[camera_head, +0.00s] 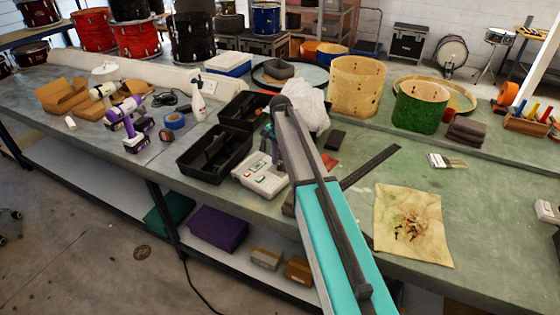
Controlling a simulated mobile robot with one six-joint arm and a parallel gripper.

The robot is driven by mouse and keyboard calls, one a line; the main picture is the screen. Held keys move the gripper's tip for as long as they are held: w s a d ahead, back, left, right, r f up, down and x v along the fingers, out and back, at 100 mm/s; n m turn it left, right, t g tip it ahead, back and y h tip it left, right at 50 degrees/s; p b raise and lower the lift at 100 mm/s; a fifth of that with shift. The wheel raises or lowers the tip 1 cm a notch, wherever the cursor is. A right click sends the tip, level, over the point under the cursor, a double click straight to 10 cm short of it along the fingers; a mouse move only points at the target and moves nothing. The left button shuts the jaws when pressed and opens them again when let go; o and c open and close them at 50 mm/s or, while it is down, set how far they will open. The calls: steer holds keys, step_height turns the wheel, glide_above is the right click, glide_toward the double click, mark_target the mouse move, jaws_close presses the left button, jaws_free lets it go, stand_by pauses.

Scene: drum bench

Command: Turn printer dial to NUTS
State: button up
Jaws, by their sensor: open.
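The printer (262,178), a small beige box with keys and a few red and green marks on top, sits on the bench near the front edge. Its dial and any NUTS lettering are too small to make out. My teal and grey arm reaches up from the bottom and bends down at the far end. My gripper (273,153) shows only in part beside the arm, at the back edge of the printer. It is open, and I see nothing held in it. I cannot tell whether it touches the printer. My arm passes close to the printer's right side.
Black trays (213,152) stand left of the printer. A clear plastic bag (303,104) lies behind my arm. A dark ruler (370,166) and a stained cloth (413,226) lie to the right. Wooden (357,87) and green (420,105) drum shells stand farther back.

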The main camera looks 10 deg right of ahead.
steer(key=shift+f, duration=0.15)
jaws_close()
